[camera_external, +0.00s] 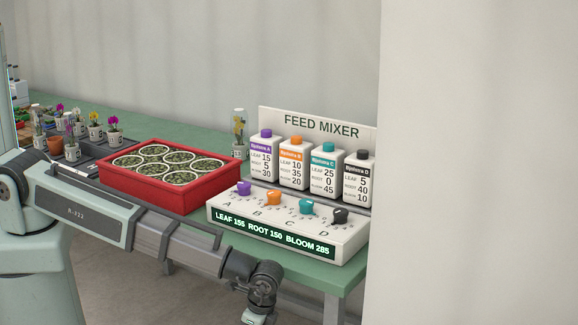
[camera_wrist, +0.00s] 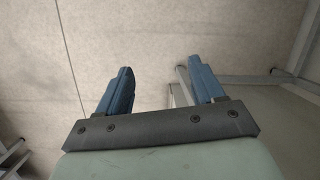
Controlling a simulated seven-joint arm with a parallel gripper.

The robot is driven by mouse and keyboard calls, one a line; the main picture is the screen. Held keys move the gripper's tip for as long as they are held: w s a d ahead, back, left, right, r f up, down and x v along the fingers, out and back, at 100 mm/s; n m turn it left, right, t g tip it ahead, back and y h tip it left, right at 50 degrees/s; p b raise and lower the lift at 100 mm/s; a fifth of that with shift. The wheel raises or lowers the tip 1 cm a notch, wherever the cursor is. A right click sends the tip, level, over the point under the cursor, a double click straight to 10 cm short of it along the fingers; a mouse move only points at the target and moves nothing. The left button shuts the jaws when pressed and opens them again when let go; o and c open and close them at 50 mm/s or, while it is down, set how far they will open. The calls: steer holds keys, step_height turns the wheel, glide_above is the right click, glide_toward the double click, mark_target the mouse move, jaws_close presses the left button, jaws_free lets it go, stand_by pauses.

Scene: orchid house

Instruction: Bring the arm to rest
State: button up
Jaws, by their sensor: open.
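My gripper (camera_wrist: 160,85) shows in the wrist view with its two blue fingers spread wide apart and nothing between them. It points down at the bare floor. In the outside view my arm reaches across the front of the bench, low and to the right. Its wrist hangs beside the bench's front edge, below the feed mixer (camera_external: 285,232). The fingers are cut off by the bottom edge of that view.
The green bench (camera_external: 215,136) carries a red crate (camera_external: 150,190) of several round pots, and potted orchids (camera_external: 95,132) at the left. The mixer has several bottles (camera_external: 292,168), knobs and a lit display. A pale wall (camera_external: 480,160) blocks the right side. Bench legs (camera_wrist: 305,40) stand near my gripper.

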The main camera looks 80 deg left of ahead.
steer(key=s+a+f+n+g, duration=0.2)
steer(key=s+a+f+n, duration=0.1)
steer(key=s+a+f, duration=1.1)
steer(key=s+a+f+n+g+h, duration=0.1)
steer(key=s+a, duration=0.3)
steer(key=s, duration=0.7)
steer(key=s+a+f+n+g+h, duration=0.1)
steer(key=s+a+f+n, duration=0.1)
steer(key=s, duration=0.9)
steer(key=shift+a+f+n+g, duration=0.4)
steer(key=shift+a+f, duration=0.5)
steer(key=shift+a, duration=0.35)
